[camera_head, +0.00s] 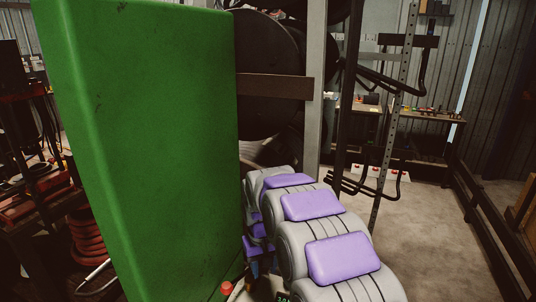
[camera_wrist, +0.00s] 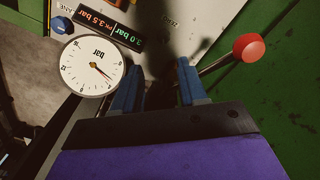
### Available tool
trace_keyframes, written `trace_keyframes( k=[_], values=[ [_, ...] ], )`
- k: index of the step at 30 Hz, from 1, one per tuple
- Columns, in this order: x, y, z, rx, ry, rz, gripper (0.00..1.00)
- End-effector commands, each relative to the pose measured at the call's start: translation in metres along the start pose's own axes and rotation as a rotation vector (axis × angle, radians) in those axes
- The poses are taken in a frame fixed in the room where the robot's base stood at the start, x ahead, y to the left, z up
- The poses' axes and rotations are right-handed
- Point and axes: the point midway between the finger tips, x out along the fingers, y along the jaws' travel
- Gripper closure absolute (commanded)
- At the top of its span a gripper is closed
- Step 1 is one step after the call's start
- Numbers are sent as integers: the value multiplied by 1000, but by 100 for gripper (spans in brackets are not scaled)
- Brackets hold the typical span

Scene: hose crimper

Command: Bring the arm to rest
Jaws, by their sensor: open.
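My arm (camera_head: 330,240), grey with purple pads, reaches forward low in the head view, close along the right side of a large green machine housing (camera_head: 150,130). In the wrist view my gripper (camera_wrist: 158,88) shows two blue fingers standing apart, with nothing held between them. The fingers point at a pale machine panel. A lever with a red ball knob (camera_wrist: 249,47) is just right of the right finger; whether they touch I cannot tell. The red knob also shows at the bottom of the head view (camera_head: 226,288).
Left of the fingers are a round pressure gauge (camera_wrist: 92,66), a green and orange bar display (camera_wrist: 110,24) and a blue knob (camera_wrist: 62,25). Dark hose reels (camera_head: 268,50) and a metal rack stand behind the arm. Open floor (camera_head: 425,215) lies to the right, bounded by a dark rail.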

Motion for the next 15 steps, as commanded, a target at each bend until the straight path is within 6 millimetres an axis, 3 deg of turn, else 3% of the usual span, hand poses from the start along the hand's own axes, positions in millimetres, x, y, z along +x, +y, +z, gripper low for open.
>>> trace_keyframes(
  k=[6,15],
  values=[
    [-32,24,71,57,-23,-9,58],
    [-55,40,177,140,-63,-18,58]
  ],
)
